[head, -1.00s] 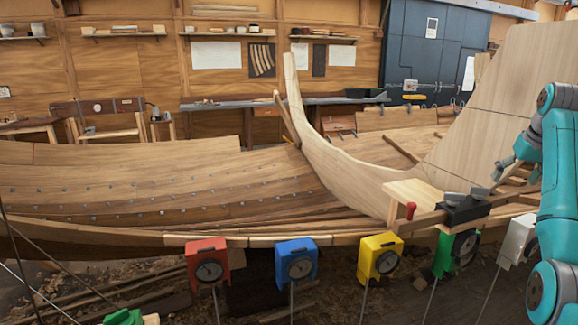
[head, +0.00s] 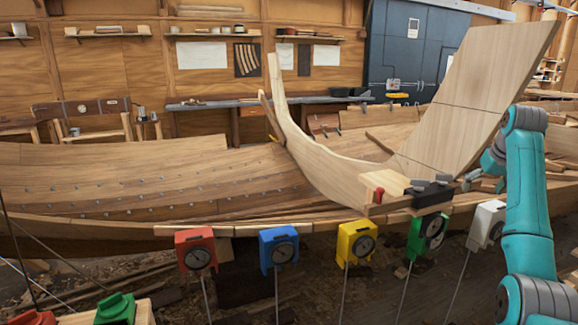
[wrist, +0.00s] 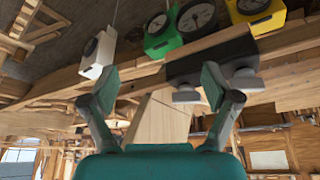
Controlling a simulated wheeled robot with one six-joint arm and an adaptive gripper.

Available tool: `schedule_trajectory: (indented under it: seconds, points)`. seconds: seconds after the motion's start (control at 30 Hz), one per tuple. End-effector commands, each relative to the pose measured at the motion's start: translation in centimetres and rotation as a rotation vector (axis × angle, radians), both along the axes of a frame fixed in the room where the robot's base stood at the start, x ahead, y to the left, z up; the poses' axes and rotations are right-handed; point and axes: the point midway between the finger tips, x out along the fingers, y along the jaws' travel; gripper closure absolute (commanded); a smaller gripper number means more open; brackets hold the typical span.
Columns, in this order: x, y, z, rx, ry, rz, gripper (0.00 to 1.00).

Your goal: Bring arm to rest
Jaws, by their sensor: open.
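My teal arm stands at the right of the head view, bent, with its gripper (head: 468,181) by the right end of the black block (head: 432,195) on the boat's rail. In the wrist view my gripper (wrist: 160,84) has its two fingers spread wide, with nothing between them. The black block with grey knobs (wrist: 212,62) lies just beyond the right finger there. I cannot tell whether the finger touches it.
Red (head: 195,250), blue (head: 279,248), yellow (head: 357,242), green (head: 428,236) and white (head: 487,224) dial boxes stand on thin rods before the hull (head: 120,190). A pale curved stem (head: 310,150) and tall planks (head: 480,95) rise behind. A workbench (head: 270,103) runs along the back wall.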

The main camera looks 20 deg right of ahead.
Motion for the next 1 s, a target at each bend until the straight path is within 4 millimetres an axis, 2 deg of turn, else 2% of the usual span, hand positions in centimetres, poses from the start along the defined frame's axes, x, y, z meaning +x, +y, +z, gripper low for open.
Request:
schedule_trajectory:
  seconds: [0.27, 0.37, 0.5, 0.67, 0.8, 1.0]
  points:
    - [2.2, 2.0, -7.0, -0.018, -0.031, 0.017, 0.12]
    - [3.2, 3.3, -10.8, -0.027, -0.049, 0.024, 0.12]
    - [4.3, 6.1, -17.4, -0.048, -0.085, 0.039, 0.12]
    - [4.8, 9.9, -24.4, -0.071, -0.128, 0.058, 0.12]
    - [4.4, 13.5, -30.0, -0.089, -0.165, 0.075, 0.12]
    - [2.6, 19.0, -37.1, -0.114, -0.222, 0.099, 0.12]
